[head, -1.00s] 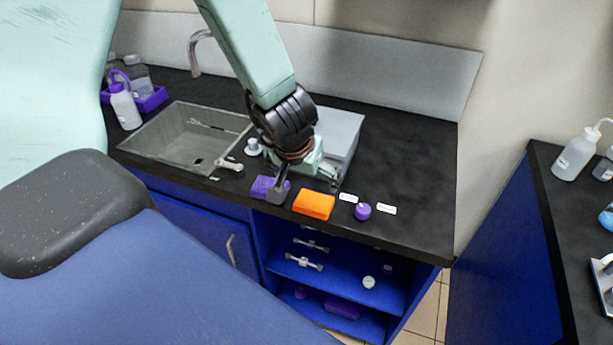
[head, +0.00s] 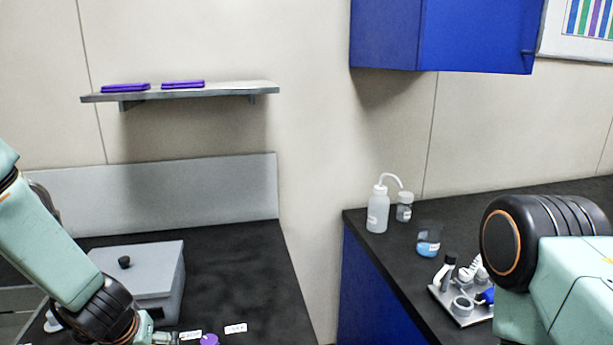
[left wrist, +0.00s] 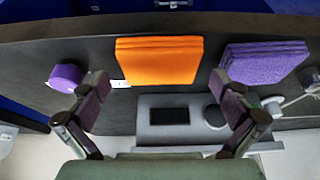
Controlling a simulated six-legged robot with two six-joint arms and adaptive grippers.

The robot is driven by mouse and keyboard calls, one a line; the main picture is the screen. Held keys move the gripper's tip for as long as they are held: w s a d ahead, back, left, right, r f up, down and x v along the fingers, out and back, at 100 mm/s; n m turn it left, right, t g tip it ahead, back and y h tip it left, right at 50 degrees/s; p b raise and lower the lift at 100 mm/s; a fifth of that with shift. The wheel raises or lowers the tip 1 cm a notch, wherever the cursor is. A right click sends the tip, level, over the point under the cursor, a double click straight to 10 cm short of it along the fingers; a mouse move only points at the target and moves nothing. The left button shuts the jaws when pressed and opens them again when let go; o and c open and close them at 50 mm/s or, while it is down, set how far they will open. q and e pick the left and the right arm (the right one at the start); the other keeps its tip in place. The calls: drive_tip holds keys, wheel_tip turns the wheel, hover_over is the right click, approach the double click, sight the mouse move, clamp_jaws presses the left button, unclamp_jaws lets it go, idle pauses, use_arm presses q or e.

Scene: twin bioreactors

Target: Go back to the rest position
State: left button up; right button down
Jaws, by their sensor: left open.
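My left arm comes in from the left in the head view, its wrist low over the left counter (head: 235,275) beside a grey box (head: 165,260). The gripper's fingers are cut off at the bottom of that view. In the left wrist view my left gripper (left wrist: 163,92) is open, with nothing between its fingers. An orange folded stack (left wrist: 158,62), a purple stack (left wrist: 262,62) and a purple round cap (left wrist: 65,77) lie beyond the fingertips, apart from them. Part of my right arm shows at the right edge of the head view; its gripper is out of view.
A second counter (head: 535,200) on the right holds a wash bottle (head: 377,212), a beaker of blue liquid (head: 428,242) and a metal tray (head: 462,315) of small items. A shelf (head: 225,90) and a blue cabinet (head: 470,35) hang above. Open space lies between the counters.

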use_arm(q)
drive_tip(key=shift+w+f, duration=0.2)
drive_tip(key=shift+f, duration=0.45)
drive_tip(key=shift+r, duration=0.25)
drive_tip(key=shift+s, duration=0.1)
